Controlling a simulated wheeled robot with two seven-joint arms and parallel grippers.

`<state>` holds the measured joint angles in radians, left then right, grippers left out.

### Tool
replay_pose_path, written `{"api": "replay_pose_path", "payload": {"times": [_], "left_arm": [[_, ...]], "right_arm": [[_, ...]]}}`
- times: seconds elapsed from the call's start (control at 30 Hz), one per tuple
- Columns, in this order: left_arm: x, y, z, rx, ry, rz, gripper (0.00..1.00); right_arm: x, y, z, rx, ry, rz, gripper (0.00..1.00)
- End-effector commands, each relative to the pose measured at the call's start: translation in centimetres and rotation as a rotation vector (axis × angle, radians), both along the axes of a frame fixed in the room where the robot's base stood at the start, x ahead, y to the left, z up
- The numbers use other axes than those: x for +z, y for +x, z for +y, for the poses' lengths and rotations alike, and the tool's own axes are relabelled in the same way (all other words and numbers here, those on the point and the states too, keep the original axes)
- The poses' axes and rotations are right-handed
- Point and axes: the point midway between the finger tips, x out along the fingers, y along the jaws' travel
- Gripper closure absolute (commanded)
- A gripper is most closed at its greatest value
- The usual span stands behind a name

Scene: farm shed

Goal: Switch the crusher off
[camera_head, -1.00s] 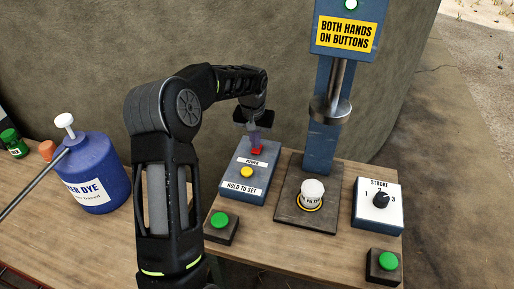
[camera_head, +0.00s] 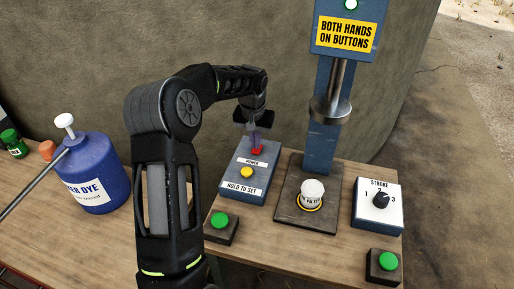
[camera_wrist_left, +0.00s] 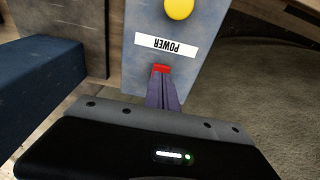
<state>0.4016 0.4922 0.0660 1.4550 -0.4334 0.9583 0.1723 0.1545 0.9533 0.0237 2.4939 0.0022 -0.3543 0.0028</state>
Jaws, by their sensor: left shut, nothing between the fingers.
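The crusher (camera_head: 322,140) is a blue post with a metal ram over a dark base plate. My right gripper is not in view.
A white filter cup (camera_head: 312,190) stands under the ram. Green buttons sit at the bench's front, left (camera_head: 219,221) and right (camera_head: 387,262). A stroke dial box (camera_head: 377,207) is at right. A blue dye jug (camera_head: 90,172) stands at left.

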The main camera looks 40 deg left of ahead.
Motion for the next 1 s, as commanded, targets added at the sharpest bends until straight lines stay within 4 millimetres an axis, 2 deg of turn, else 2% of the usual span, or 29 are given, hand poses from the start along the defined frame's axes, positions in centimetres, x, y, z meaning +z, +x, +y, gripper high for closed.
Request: {"api": "replay_pose_path", "payload": {"times": [1.0], "left_arm": [[-0.83,0.0,-0.02,0.0,0.0,0.0,1.0]], "right_arm": [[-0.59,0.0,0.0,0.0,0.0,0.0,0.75]]}}
